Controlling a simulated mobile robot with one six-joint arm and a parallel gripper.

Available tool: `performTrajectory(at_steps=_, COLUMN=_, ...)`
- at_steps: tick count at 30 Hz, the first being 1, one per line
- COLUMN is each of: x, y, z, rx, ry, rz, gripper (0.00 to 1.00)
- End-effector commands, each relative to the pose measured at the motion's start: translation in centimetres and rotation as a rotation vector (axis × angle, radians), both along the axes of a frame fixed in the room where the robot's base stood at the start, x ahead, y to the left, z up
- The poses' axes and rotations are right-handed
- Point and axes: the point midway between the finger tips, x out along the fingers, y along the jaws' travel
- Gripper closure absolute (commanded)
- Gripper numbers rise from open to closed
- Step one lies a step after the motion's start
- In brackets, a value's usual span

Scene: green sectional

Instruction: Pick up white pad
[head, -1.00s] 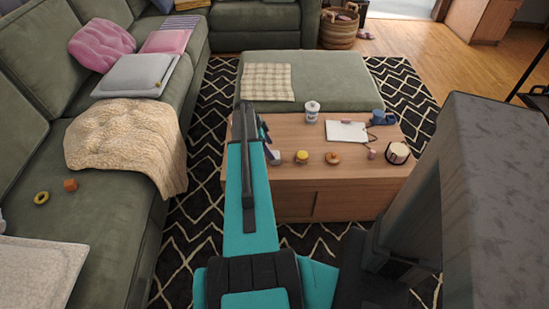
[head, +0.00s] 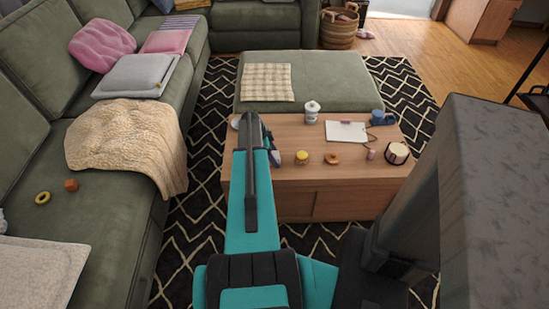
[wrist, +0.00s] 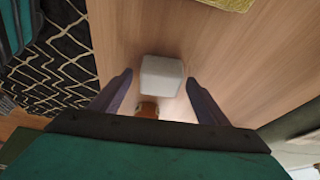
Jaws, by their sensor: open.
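A small white pad (wrist: 161,75), blocky with rounded edges, lies on the wooden tabletop in the wrist view. My gripper (wrist: 159,82) is open, with one dark finger on each side of the pad and a gap on both sides. An orange item (wrist: 147,109) shows just below the pad, partly covered. In the head view my gripper (head: 268,143) is over the left end of the coffee table (head: 330,201), and my arm hides the spot where the pad lies.
On the table stand a white lidded cup (head: 312,111), a flat white sheet (head: 346,132), a blue mug (head: 378,117), a yellow jar (head: 303,157), a donut (head: 332,159) and a candle (head: 396,153). A green ottoman (head: 340,82) adjoins behind. The sofa (head: 115,225) is left.

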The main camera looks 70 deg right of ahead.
Motion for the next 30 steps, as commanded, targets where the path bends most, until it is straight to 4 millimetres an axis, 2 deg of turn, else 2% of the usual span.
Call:
performTrajectory(at_steps=18, x=-0.12, y=-0.08, z=-0.27, rx=-0.001, ry=0.000, rz=0.000, gripper=0.31)
performTrajectory(at_steps=26, x=-0.13, y=-0.08, z=-0.26, rx=-0.001, ry=0.000, rz=0.000, gripper=0.75)
performTrajectory(at_steps=30, x=-0.14, y=-0.08, z=-0.26, rx=-0.001, ry=-0.001, rz=-0.001, gripper=0.75)
